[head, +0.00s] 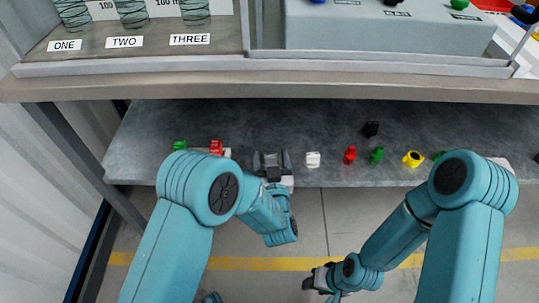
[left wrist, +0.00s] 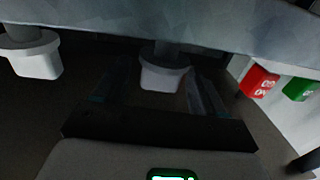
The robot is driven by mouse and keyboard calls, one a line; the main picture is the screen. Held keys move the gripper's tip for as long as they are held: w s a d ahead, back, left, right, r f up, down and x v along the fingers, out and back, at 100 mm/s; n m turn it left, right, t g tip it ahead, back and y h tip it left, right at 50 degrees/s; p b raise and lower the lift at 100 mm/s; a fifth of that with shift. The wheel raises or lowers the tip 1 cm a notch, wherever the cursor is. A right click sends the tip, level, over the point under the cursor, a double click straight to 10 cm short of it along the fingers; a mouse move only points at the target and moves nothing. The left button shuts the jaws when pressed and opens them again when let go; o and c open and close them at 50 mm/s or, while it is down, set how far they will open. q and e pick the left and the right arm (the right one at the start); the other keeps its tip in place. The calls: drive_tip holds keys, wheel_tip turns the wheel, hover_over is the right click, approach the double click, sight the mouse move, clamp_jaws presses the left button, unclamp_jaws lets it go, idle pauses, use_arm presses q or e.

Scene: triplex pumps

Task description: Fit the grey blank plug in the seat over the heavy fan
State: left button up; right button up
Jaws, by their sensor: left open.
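My left gripper (head: 272,159) is open at the front of the lower grey shelf. A small grey piece (head: 271,160), which looks like the grey blank plug, sits between its fingers. In the left wrist view the grey plug (left wrist: 163,76) shows between the two spread fingers of my left gripper (left wrist: 160,90), with a gap on each side. My right gripper (head: 318,279) hangs low over the floor, small and seen from above; its jaw state is unclear. I cannot make out the heavy fan or the seat over it.
A white piece (head: 312,159) stands right of the left gripper, also in the wrist view (left wrist: 36,55). The upper ledge (head: 300,88) overhangs the shelf (head: 250,115).

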use_arm(q)
drive_tip(key=shift+w+f, duration=0.1)
drive_tip(key=shift+w, duration=0.15)
drive_tip(key=shift+s, duration=0.1)
drive_tip(key=c, duration=1.1)
drive_tip(key=shift+o, duration=0.2)
